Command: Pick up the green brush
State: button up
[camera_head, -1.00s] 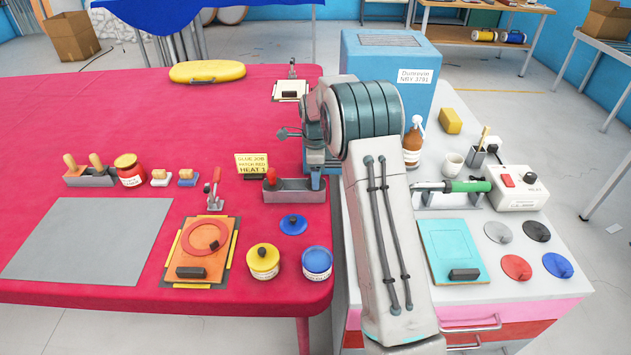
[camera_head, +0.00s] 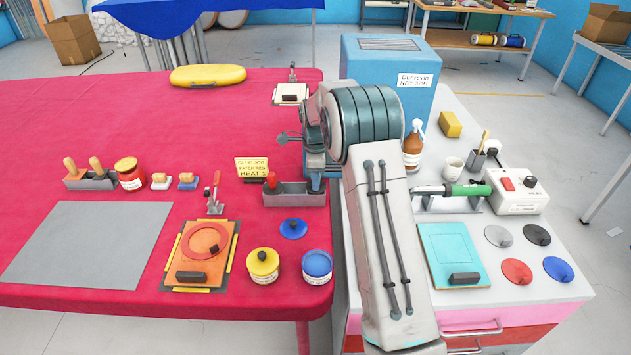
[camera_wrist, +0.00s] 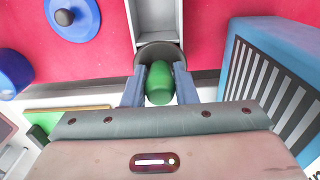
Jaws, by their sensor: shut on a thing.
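The green brush (camera_wrist: 159,82) shows in the wrist view as a rounded green handle between my two blue-grey fingers. My gripper (camera_wrist: 159,88) is shut on this handle. A dark round part lies just beyond the handle, at the near end of a grey tray (camera_wrist: 145,14). I cannot tell whether the brush is clear of the tray. In the head view, my gripper (camera_head: 314,182) is at the right end of the grey tray (camera_head: 292,198), partly covered by my arm. The brush is hidden there.
A blue lid (camera_head: 293,228), a blue jar (camera_head: 317,266) and a yellow jar (camera_head: 262,264) stand in front of the tray. A yellow sign (camera_head: 251,168) stands behind it. A large blue box (camera_head: 388,85) is close on the right. The red table's far middle is clear.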

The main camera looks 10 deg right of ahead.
notch_tip(320, 180, up, 4)
jog(key=shift+f+b, duration=0.1)
jog(key=shift+b, duration=0.25)
jog(key=s+d+r+b, duration=0.1)
jog(key=s+d+r, duration=0.4)
jog(key=d, duration=0.5)
jog(key=shift+s+d+r+b, duration=0.15)
jog(key=shift+s+r+b, duration=0.15)
jog(key=shift+r, duration=0.55)
jog(key=shift+o, duration=1.2)
jog(key=shift+c, duration=0.7)
